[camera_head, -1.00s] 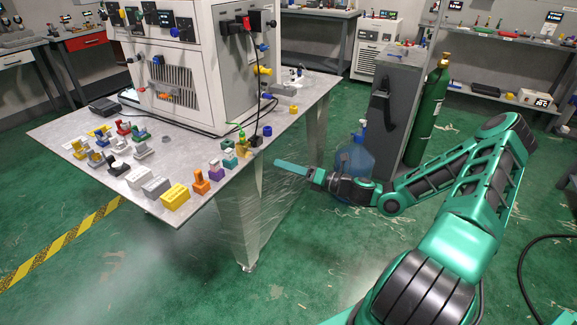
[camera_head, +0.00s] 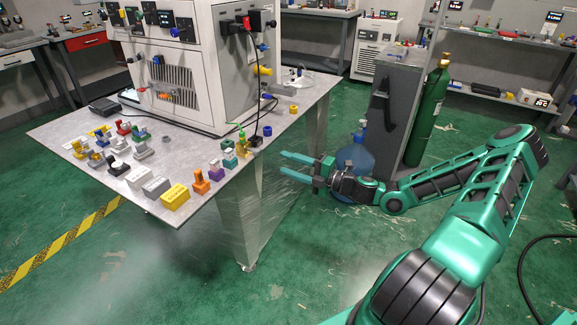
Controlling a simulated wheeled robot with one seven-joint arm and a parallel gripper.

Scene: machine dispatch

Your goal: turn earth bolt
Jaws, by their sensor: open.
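My gripper (camera_head: 284,164) is open and empty. It hangs in the air just right of the metal table's right edge, with its two teal fingers pointing left. The white machine (camera_head: 235,75) stands on the table, with knobs, plugs and cables on its front and right side. I cannot tell which part is the earth bolt at this size. A blue knob (camera_head: 262,47) and a yellow fitting (camera_head: 264,70) show on the machine's right side.
The metal table (camera_head: 110,205) carries several coloured blocks and fittings along its front edge. A blue water bottle (camera_head: 352,160), a grey cabinet (camera_head: 390,110) and a green gas cylinder (camera_head: 427,115) stand behind my arm.

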